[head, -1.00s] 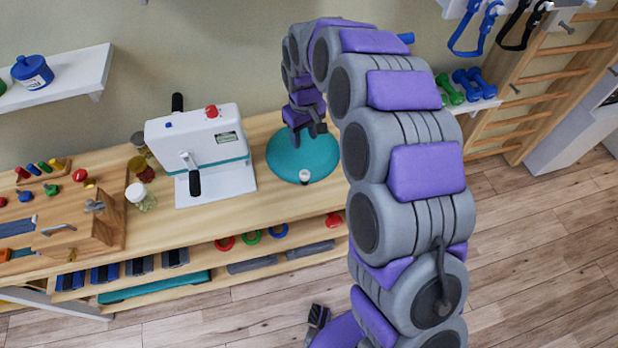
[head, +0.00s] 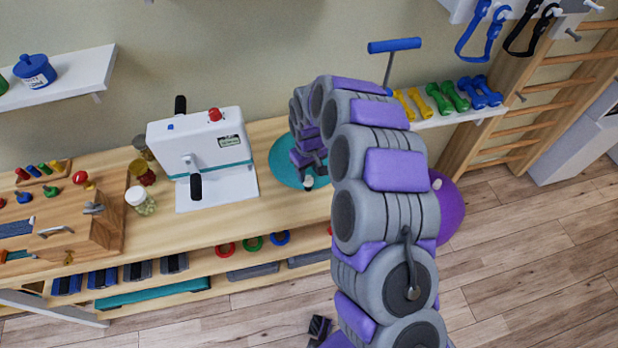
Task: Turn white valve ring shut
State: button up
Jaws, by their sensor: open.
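The white valve ring (head: 308,184) is a small white piece at the front edge of a round teal cushion (head: 284,160) on the wooden bench. My gripper (head: 313,172) is over the right part of the cushion, pointing down, with its fingertips close to the white ring. It is open. The fingers partly hide the ring, and I cannot tell whether they touch it. My arm covers the right side of the cushion.
A white machine (head: 204,160) with black handles stands left of the cushion on the bench (head: 240,220). Jars (head: 140,198) stand farther left. A purple ball (head: 450,212) is behind my arm at right. Dumbbells (head: 445,98) lie on a wall shelf.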

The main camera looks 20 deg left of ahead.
aim_at(308, 181)
jog(key=f, duration=0.2)
jog(key=shift+a+f, duration=0.35)
jog(key=shift+f, duration=0.4)
jog(key=shift+d, duration=0.45)
jog(key=shift+a, duration=0.3)
jog(key=c, duration=0.5)
jog(key=shift+c, duration=1.4)
